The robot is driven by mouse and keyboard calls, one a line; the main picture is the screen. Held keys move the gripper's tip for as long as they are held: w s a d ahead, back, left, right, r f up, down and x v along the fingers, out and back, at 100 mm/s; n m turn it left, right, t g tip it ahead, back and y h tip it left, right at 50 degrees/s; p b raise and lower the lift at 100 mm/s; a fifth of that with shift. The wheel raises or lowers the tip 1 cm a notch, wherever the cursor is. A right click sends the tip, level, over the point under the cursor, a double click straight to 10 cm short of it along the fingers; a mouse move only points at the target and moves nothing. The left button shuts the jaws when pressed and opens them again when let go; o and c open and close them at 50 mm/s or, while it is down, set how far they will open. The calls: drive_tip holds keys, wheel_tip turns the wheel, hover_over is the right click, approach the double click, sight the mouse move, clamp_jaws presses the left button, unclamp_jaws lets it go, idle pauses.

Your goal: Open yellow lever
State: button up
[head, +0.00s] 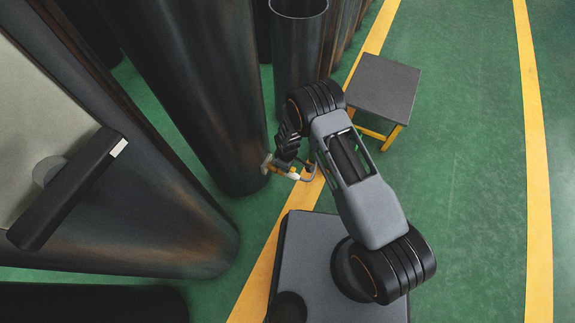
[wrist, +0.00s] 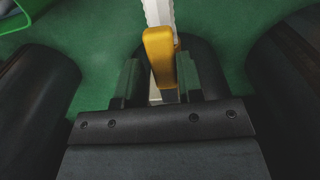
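The yellow lever (wrist: 160,52) stands upright in the middle of the wrist view, with a white part behind its top. My gripper (wrist: 160,80) has its two dark fingers on either side of the lever. A gap shows at the left finger; the right finger is close to the lever, and I cannot tell if it touches. In the head view my gripper (head: 289,163) is beside the large dark cylinder (head: 215,110), at a small pale fitting near its lower end. The lever is small and partly hidden by the gripper there.
Another dark cylinder (head: 298,50) stands behind my arm. A grey-topped stool (head: 384,88) with yellow legs is at the right of it. A large tilted dark body (head: 150,230) fills the left. Green floor (head: 460,170) with yellow stripes is clear on the right.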

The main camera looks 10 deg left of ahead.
drive_tip(key=o, duration=0.3)
drive_tip(key=shift+d, duration=0.1)
drive_tip(key=shift+s, duration=0.1)
wheel_tip(320, 180, up, 14)
drive_tip(key=p, duration=0.5)
drive_tip(key=shift+f, duration=0.1)
